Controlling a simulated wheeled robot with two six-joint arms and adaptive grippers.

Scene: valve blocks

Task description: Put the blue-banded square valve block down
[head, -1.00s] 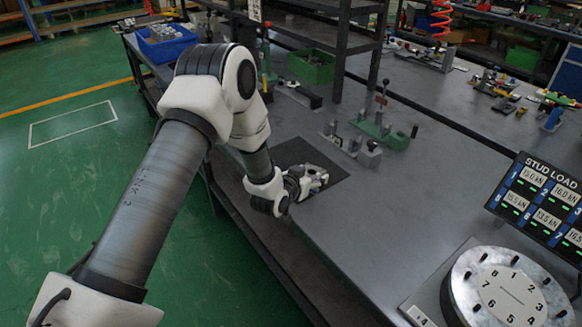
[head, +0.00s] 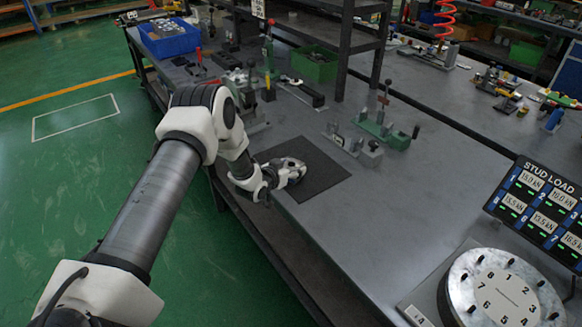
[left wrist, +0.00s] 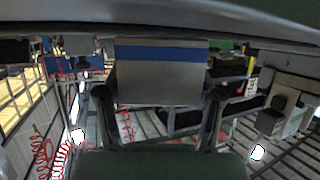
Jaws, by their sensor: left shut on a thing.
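The valve block (left wrist: 160,82), grey with a blue band across it, shows large in the left wrist view. It sits between the two dark fingers of my left gripper (left wrist: 158,108), which is shut on it. In the head view my left gripper (head: 290,172) is over the left part of a dark square mat (head: 322,178) on the workbench. The block is mostly hidden there by the gripper, and I cannot tell whether it touches the mat. My right gripper is not in view.
A green-based clamp fixture (head: 385,131) and small grey fixtures (head: 340,140) stand behind the mat. A green bin (head: 315,66) and a blue bin (head: 168,38) are farther back. A round numbered dial (head: 505,290) and a stud load display (head: 540,210) are at right. Bench between is clear.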

